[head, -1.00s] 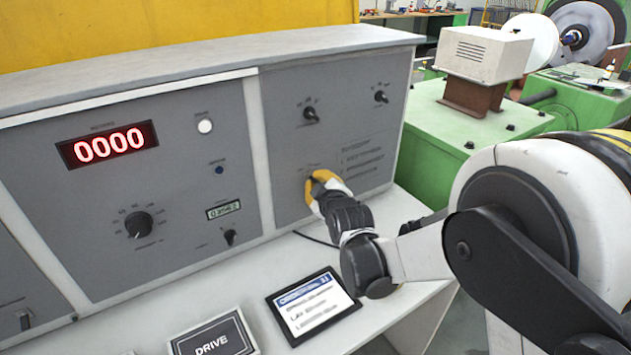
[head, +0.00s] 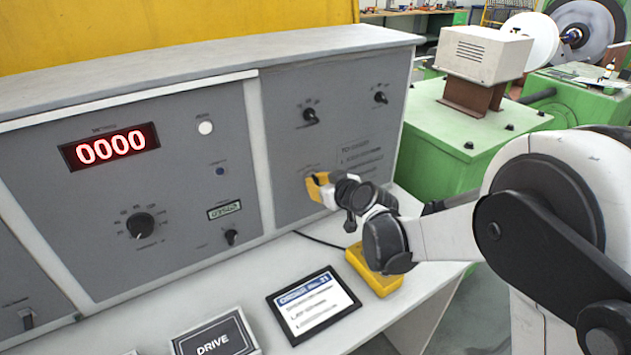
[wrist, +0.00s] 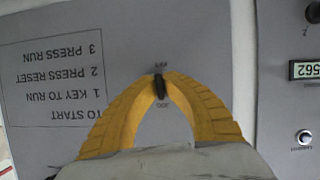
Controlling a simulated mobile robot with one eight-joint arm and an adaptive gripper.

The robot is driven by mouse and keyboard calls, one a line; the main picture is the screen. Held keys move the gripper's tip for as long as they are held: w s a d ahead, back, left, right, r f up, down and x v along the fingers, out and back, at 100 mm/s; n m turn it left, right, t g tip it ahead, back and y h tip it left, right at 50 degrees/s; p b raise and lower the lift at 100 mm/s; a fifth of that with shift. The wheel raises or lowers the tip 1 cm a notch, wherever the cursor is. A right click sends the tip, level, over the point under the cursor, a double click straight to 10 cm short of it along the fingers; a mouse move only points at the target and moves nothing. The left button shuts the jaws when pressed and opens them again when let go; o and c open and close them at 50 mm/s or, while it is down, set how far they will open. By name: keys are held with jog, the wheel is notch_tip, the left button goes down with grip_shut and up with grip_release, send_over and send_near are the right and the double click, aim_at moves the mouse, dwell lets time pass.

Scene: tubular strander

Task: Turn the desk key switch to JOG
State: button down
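The key switch (wrist: 160,87) is a small black knob on the grey desk panel, seen in the wrist view between my yellow fingertips. Its handle runs up and down in that view. Small print sits above it, too small to read surely; print below it looks like JOG. My gripper (wrist: 160,80) has both fingertips closed in against the knob's sides. In the head view my gripper (head: 318,186) is at the lower part of the right panel and hides the switch.
Two black knobs (head: 310,115) sit higher on the same panel. A yellow box (head: 374,272) lies on the desk ledge under my wrist, beside a tablet (head: 313,304) and a DRIVE sign (head: 214,335). A cable runs along the ledge.

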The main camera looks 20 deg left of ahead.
jog(key=shift+m, duration=0.5)
jog(key=c, duration=1.6)
grip_release()
jog(key=v, duration=1.2)
jog(key=shift+w+d, duration=0.1)
jog(key=shift+w, duration=0.05)
